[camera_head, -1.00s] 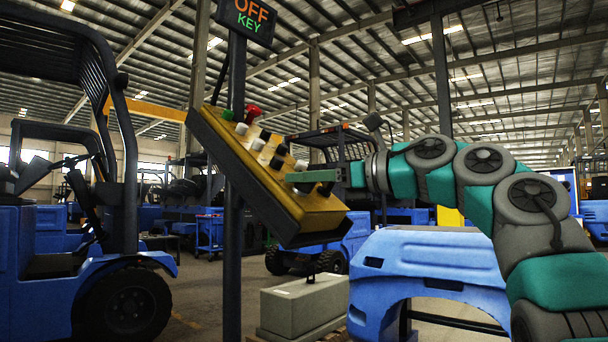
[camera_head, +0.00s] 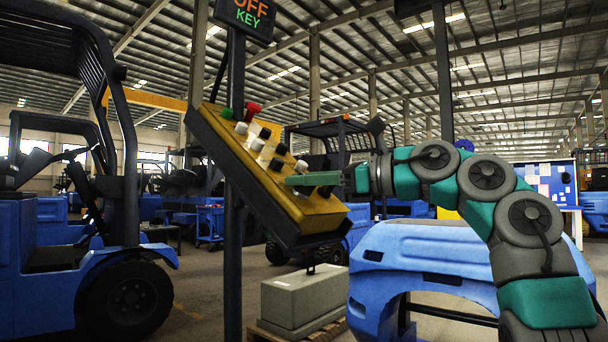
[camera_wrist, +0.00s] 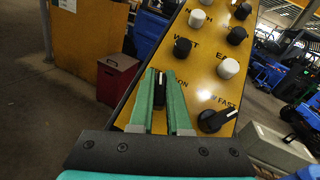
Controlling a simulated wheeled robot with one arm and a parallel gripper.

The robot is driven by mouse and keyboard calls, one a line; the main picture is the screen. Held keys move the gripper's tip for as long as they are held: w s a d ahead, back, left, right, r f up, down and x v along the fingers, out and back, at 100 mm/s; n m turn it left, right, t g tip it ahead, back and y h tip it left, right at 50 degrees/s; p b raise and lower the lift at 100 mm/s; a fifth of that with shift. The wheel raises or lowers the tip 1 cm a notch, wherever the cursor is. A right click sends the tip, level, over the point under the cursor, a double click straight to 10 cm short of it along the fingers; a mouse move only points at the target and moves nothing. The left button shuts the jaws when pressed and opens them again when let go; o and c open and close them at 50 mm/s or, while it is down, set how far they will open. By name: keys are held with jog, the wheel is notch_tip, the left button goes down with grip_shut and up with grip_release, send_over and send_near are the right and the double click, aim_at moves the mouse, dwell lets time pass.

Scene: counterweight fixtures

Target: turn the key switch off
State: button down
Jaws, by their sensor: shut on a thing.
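The key switch (camera_wrist: 159,92) is a small black knob on the yellow face of a tilted control panel (camera_head: 318,211). In the wrist view it sits between the two green fingers of my gripper (camera_wrist: 160,84), which are shut on it. A light line shows on the knob, pointing roughly up the picture. The word ON is printed just right of the fingers; any OFF label is not visible. In the head view my gripper (camera_head: 314,180) is at the panel's lower right part and hides the switch. A sign (camera_head: 246,17) above reads OFF in orange and KEY in green.
A black rotary knob (camera_wrist: 214,120) marked FAST is close right of my fingers. Several black and white buttons, a green one and a red one (camera_head: 253,108) line the panel. A dark post (camera_head: 233,260) carries it. A grey block (camera_head: 300,298) stands below.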

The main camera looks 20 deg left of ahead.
jog(key=shift+r+n+g+p, duration=0.2)
jog(key=shift+n+g+p, duration=0.5)
jog(key=shift+p, duration=0.9)
jog(key=shift+r+n+g+p, duration=0.15)
jog(key=shift+n+g+p, duration=0.5)
jog(key=shift+p, duration=0.9)
jog(key=shift+n+p, duration=0.35)
jog(key=shift+p, duration=0.2)
jog(key=shift+f+n+g+h+p, duration=0.1)
jog(key=shift+n+g+h+p, duration=0.35)
jog(key=shift+p, duration=0.45)
jog(key=shift+s+f+n+g+p, duration=0.2)
jog(key=shift+n+g+p, duration=0.15)
jog(key=shift+p, duration=0.35)
jog(key=c, duration=0.9)
grip_release()
jog(key=shift+w+d, duration=0.1)
jog(key=d, duration=0.5)
jog(key=w+d, duration=0.1)
jog(key=d, duration=0.1)
jog(key=shift+w+d+r, duration=0.1)
jog(key=shift+d+r, duration=0.15)
jog(key=shift+r, duration=0.1)
